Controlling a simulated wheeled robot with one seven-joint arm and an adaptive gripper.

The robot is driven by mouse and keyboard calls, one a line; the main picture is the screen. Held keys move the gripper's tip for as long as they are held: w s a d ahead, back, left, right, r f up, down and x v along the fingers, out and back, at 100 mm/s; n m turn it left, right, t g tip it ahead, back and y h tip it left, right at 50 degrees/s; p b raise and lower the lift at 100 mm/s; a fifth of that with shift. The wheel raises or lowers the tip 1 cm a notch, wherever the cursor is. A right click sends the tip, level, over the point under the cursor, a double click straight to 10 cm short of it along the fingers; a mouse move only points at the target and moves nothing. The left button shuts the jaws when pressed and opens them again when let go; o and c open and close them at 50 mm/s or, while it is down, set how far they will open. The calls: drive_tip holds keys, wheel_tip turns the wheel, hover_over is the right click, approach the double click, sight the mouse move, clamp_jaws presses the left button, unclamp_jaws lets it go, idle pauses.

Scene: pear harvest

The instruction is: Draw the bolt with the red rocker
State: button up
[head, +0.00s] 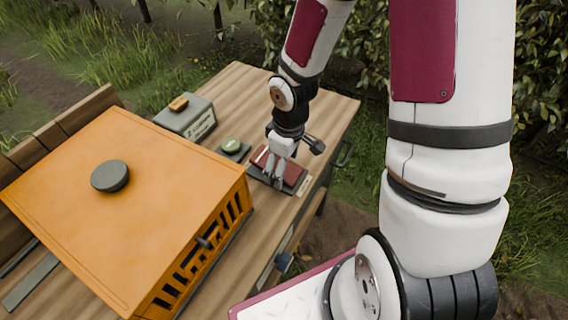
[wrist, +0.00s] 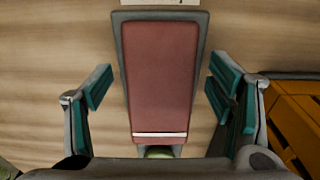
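The red rocker (head: 293,173) is a flat red plate on a dark grey base on the wooden table. In the wrist view the rocker (wrist: 162,75) lies lengthwise in the middle, with a white stripe near its lower end. My gripper (head: 273,177) is over the rocker in the head view and hides part of it. In the wrist view my gripper (wrist: 160,88) is open, with one teal-padded finger on each side of the rocker and nothing between the pads but the view of it. Contact with the rocker cannot be told. I cannot identify the bolt.
An orange box (head: 150,190) with slots and a dark knob (head: 110,176) fills the table's left. A green round button (head: 232,145) is beside the rocker. A grey box (head: 188,118) with a yellow top piece stands behind. Bare wooden table (head: 245,88) lies at the back.

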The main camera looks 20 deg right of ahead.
sight(287, 169)
drive_tip(key=shift+r, duration=0.1)
wheel_tip(287, 169, up, 12)
drive_tip(key=shift+s+d, duration=0.3)
drive_tip(key=shift+s, duration=0.05)
idle(0.7)
drive_tip(key=s+r+m+t+p, duration=0.2)
drive_tip(key=s+r+m, duration=0.5)
drive_tip(key=s+r, duration=0.9)
wheel_tip(287, 169, up, 2)
drive_tip(key=shift+s+a+r+t, duration=0.1)
drive_tip(key=shift+s+a+t, duration=0.3)
drive_tip(key=shift+t, duration=0.4)
